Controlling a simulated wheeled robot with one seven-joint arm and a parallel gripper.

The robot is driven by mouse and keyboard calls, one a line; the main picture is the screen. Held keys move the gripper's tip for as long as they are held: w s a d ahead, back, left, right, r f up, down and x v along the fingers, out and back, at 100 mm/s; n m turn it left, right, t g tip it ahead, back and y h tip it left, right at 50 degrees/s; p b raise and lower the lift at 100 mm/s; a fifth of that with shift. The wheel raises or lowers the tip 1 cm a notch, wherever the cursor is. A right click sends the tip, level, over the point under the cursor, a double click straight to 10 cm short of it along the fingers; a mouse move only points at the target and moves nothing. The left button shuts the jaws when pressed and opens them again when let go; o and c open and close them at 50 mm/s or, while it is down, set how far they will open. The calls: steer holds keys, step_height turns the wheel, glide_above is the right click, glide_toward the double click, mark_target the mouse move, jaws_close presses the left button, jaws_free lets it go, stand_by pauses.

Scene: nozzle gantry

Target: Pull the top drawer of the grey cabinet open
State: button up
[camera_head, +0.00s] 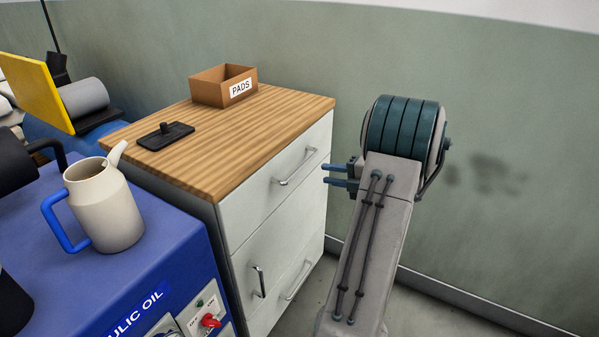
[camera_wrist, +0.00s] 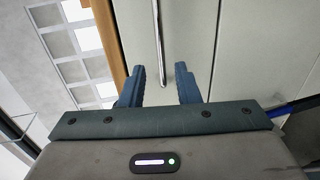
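The grey cabinet (camera_head: 223,245) stands in the middle of the head view, with pale fronts and a wooden top. Its top drawer (camera_head: 255,200) looks shut, its front level with the fronts below. A metal bar handle (camera_head: 296,167) crosses that drawer; it also shows in the wrist view (camera_wrist: 158,40). My gripper (camera_head: 324,174) is to the right of the handle, apart from it in the head view. In the wrist view my gripper (camera_wrist: 160,68) has two blue fingers spread apart, and the handle's end lies between their tips. Contact cannot be told.
A PADS box (camera_head: 208,93) and a black tray-like piece (camera_head: 166,136) rest on the cabinet top. A blue oil unit (camera_head: 150,265) with a cream jug (camera_head: 105,210) stands at left. A vertical handle (camera_head: 259,281) and another drawer handle (camera_head: 298,280) are lower. Floor shows right.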

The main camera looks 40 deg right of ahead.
mark_target(299, 168)
steer(key=b+x, duration=0.1)
steer(key=x, duration=0.9)
steer(key=shift+w+a+f, duration=0.15)
steer(key=shift+w+a, duration=0.05)
steer(key=shift+w, duration=0.15)
